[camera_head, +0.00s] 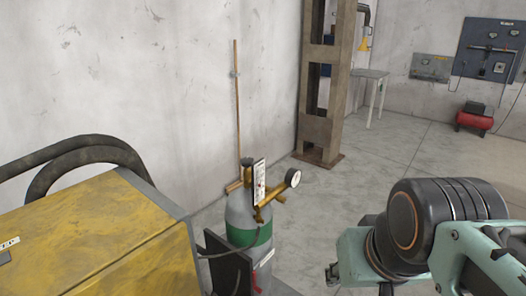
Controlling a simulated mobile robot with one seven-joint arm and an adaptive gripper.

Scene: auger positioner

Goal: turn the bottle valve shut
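The gas bottle (242,212) stands upright left of centre, grey with a green band around it. Brass valve fittings (265,212) sit on top, with a round white-faced gauge (293,178) to their right. A printed tag (259,182) hangs in front of the fittings and hides part of them. I cannot make out how far the valve is turned. My arm enters at the lower right, apart from the bottle. Its gripper fingers do not show in this frame.
A yellow cabinet (95,235) fills the lower left, close to the bottle, with a thick black hose (85,150) behind. A thin pipe (237,110) rises by the wall. A brown steel column (325,80) stands behind. The floor (340,200) right of the bottle is clear.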

